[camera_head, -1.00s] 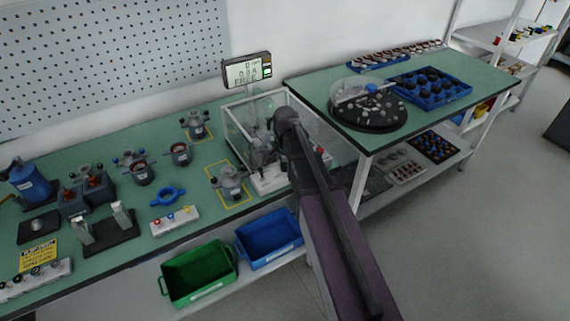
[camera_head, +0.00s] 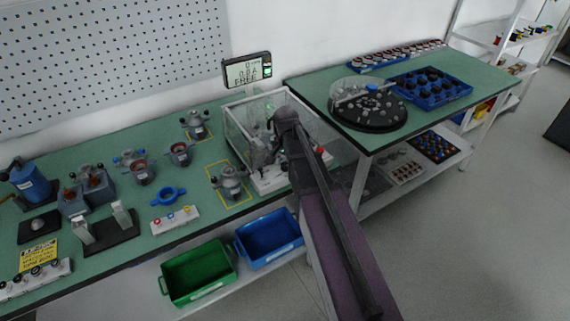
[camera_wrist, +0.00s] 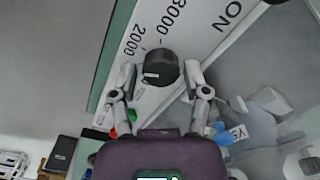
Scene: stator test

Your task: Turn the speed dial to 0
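The black round speed dial (camera_wrist: 160,67) sits on a white panel (camera_wrist: 203,28) in the wrist view. The numbers 2000 and 3000 and the word ON are printed near it. A short white mark on the dial points toward the left of the picture. My gripper (camera_wrist: 160,76) is open, with one finger on each side of the dial. I cannot tell whether the fingers touch it. In the head view, my arm reaches to the clear-walled test box (camera_head: 236,126), and hides the dial. The display (camera_head: 247,71) above the box reads FREE on its bottom line.
Inside the clear box, grey parts (camera_wrist: 255,115) stand to the right of my gripper in the wrist view. A stator unit (camera_head: 231,182) stands in a yellow outline left of the box. A second table with a round black tray (camera_head: 368,122) is at the right.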

